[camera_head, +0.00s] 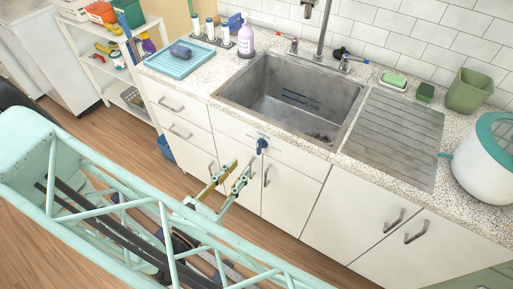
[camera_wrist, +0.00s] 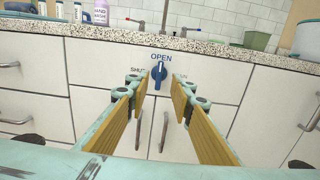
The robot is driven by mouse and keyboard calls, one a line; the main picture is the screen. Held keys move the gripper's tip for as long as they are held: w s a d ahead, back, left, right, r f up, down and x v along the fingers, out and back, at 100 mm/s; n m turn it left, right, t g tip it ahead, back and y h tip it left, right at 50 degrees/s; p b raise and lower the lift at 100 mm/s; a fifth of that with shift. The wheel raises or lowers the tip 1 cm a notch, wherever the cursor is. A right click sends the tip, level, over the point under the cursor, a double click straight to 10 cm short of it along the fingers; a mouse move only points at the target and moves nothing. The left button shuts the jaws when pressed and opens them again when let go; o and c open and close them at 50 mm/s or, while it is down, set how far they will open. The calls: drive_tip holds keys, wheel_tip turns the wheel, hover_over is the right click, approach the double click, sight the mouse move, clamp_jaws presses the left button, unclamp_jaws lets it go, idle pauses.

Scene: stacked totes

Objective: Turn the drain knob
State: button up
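The drain knob is a small blue knob (camera_head: 262,144) on the white cabinet panel below the front of the sink (camera_head: 290,95). In the wrist view the knob (camera_wrist: 159,72) is straight ahead, its handle roughly upright, with "OPEN" printed above it and a partly covered "SHUT" to its left. My gripper (camera_head: 237,172) is in front of the cabinet, a little left of the knob in the head view. In the wrist view my gripper (camera_wrist: 161,82) has its yellow-padded fingers apart on either side of the knob. The fingers look empty, and no contact shows.
The speckled counter (camera_wrist: 200,48) overhangs above the knob. Cabinet handles (camera_head: 266,176) stick out near my gripper. A ribbed drainboard (camera_head: 395,135), a green bin (camera_head: 469,91) and a white-and-teal container (camera_head: 485,165) are at right. A blue tray (camera_head: 180,62) is at left.

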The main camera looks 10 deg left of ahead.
sight(258, 146)
drive_tip(key=shift+b+x, duration=0.9)
drive_tip(key=shift+x, duration=4.75)
drive_tip(key=c, duration=0.7)
